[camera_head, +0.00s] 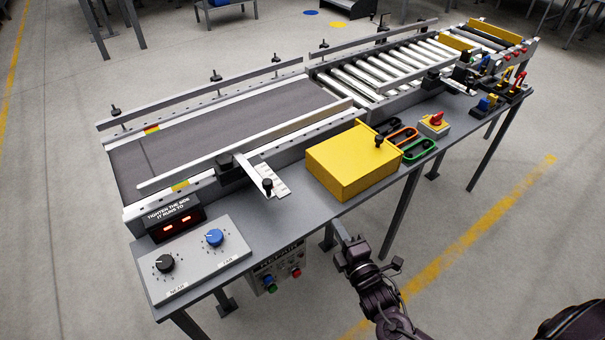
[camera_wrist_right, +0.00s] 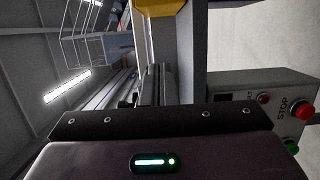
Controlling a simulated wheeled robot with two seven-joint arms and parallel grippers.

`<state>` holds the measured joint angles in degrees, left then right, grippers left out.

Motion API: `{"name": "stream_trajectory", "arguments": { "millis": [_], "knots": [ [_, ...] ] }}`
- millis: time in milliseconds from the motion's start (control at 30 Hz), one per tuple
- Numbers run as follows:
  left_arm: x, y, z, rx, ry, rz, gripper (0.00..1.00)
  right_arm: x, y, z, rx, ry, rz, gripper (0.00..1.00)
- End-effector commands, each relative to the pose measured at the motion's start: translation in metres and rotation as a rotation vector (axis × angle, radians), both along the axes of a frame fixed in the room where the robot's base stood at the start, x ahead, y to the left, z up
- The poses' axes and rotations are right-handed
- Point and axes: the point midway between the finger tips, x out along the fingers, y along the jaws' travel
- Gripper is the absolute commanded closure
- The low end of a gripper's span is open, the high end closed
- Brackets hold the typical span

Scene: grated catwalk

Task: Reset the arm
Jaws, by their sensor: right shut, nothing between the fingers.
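My right arm comes in from the bottom of the head view, and its gripper (camera_head: 344,238) is just off the bench's front edge, below the yellow box. The fingers are shut with nothing between them. In the right wrist view the shut gripper (camera_wrist_right: 153,85) points away from the camera past the dark wrist housing. A grey control box (camera_head: 277,270) hangs under the bench, left of the gripper. In the right wrist view this control box (camera_wrist_right: 262,83) is at the right, with a red STOP button (camera_wrist_right: 303,110). My left gripper is not in view.
A grey bench (camera_head: 295,215) carries a belt conveyor (camera_head: 215,125), a roller section (camera_head: 385,70), a yellow box (camera_head: 350,165) and a panel with two knobs (camera_head: 195,262). Coloured-handled tools (camera_head: 418,150) lie right of the box. Floor right of the bench is clear.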

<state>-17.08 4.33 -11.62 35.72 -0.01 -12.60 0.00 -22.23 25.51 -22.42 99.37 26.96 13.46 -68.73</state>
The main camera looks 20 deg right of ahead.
Motion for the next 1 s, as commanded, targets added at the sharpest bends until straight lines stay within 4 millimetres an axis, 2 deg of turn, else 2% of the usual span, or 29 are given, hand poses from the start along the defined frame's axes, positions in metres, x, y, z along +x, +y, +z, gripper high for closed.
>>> {"name": "stream_trajectory", "arguments": {
  "millis": [167, 267, 367, 467, 500, 600, 667, 700, 767, 800, 867, 900, 1000],
  "knots": [
    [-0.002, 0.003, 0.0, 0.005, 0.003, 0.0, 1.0, 0.0, 0.0, 0.0, 0.001, 0.001, 0.0, 1.0],
    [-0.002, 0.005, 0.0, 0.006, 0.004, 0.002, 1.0, -0.001, -0.003, -0.014, 0.023, 0.035, -0.009, 1.0],
    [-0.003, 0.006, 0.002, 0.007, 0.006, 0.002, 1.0, -0.007, -0.013, -0.054, 0.09, 0.136, -0.037, 1.0],
    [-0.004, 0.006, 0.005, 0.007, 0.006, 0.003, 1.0, -0.024, -0.027, -0.117, 0.207, 0.3, -0.098, 1.0],
    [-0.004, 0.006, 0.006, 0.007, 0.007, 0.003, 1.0, -0.035, -0.032, -0.146, 0.265, 0.374, -0.133, 1.0],
    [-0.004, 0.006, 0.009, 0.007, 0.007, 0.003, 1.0, -0.072, -0.043, -0.213, 0.412, 0.555, -0.237, 1.0],
    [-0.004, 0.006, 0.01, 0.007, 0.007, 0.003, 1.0, -0.099, -0.047, -0.25, 0.501, 0.659, -0.309, 1.0],
    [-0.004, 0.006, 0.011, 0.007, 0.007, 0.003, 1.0, -0.119, -0.048, -0.273, 0.56, 0.725, -0.362, 1.0],
    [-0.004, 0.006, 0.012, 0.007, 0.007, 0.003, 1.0, -0.153, -0.048, -0.306, 0.646, 0.823, -0.449, 1.0],
    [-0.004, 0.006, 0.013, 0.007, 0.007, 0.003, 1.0, -0.177, -0.046, -0.325, 0.701, 0.887, -0.51, 1.0],
    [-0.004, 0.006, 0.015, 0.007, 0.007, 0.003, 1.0, -0.214, -0.042, -0.351, 0.782, 0.976, -0.607, 1.0],
    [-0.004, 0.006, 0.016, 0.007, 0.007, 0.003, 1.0, -0.239, -0.038, -0.365, 0.831, 1.031, -0.671, 1.0],
    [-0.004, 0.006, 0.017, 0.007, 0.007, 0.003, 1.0, -0.295, -0.026, -0.39, 0.93, 1.142, -0.82, 1.0]
  ]
}}
